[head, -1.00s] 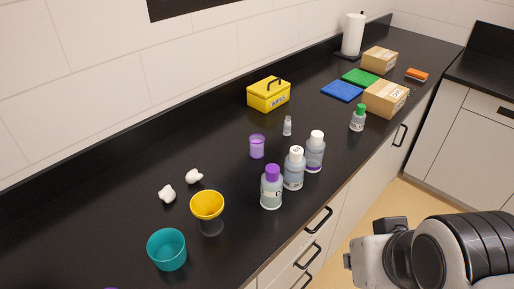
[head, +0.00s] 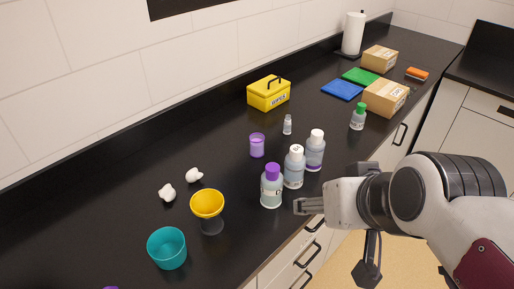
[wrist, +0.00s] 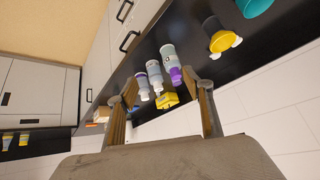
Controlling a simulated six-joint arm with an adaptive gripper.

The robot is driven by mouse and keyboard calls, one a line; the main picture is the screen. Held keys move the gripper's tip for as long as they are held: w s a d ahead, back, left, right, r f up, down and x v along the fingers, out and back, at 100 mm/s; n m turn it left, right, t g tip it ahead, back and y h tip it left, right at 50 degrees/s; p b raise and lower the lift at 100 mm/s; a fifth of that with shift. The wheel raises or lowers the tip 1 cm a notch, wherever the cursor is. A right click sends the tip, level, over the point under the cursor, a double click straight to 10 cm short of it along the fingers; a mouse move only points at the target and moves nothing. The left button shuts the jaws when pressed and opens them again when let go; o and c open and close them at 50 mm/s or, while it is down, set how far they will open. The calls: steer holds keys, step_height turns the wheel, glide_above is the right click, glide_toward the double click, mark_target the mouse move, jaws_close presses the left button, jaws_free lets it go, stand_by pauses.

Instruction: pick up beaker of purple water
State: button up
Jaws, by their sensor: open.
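The beaker of purple water (head: 257,146) stands upright on the black counter, behind the row of bottles. My gripper (head: 302,206) is at the counter's front edge, just right of the purple-capped bottle and apart from the beaker. In the wrist view my gripper (wrist: 167,92) has its two fingers wide apart with nothing held between them.
A purple-capped bottle (head: 271,188) and two white-capped bottles (head: 294,168) (head: 315,152) stand between my gripper and the beaker. A small vial (head: 287,125) and yellow box (head: 268,94) are behind. A yellow goblet (head: 207,206) and teal cup (head: 167,249) stand left.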

steer(key=w+a+r+m+t, duration=0.15)
steer(key=w+a+r, duration=0.3)
steer(key=w, duration=0.75)
steer(key=w+a+r+m+t, duration=0.1)
steer(key=w+a+r+t, duration=0.3)
steer(key=w, duration=0.7)
steer(key=w+a+r+m+t, duration=0.15)
steer(key=w+a, duration=0.45)
steer(key=w, duration=0.6)
steer(key=w+a+f+m+h, duration=0.2)
steer(key=w+f+m+h, duration=0.1)
steer(key=w+f+h, duration=0.5)
steer(key=s+f+m+g+h, duration=0.1)
steer(key=s+f, duration=0.1)
steer(key=f, duration=0.4)
steer(key=s+a+f+g+h, duration=0.1)
steer(key=s+f+g, duration=0.1)
steer(key=f, duration=0.4)
steer(key=s+f+m+g+h, duration=0.1)
steer(key=s+f+g, duration=0.1)
steer(key=f, duration=0.4)
steer(key=shift+s+a+m, duration=0.25)
steer(key=shift+s+m, duration=0.05)
steer(key=shift+s, duration=0.15)
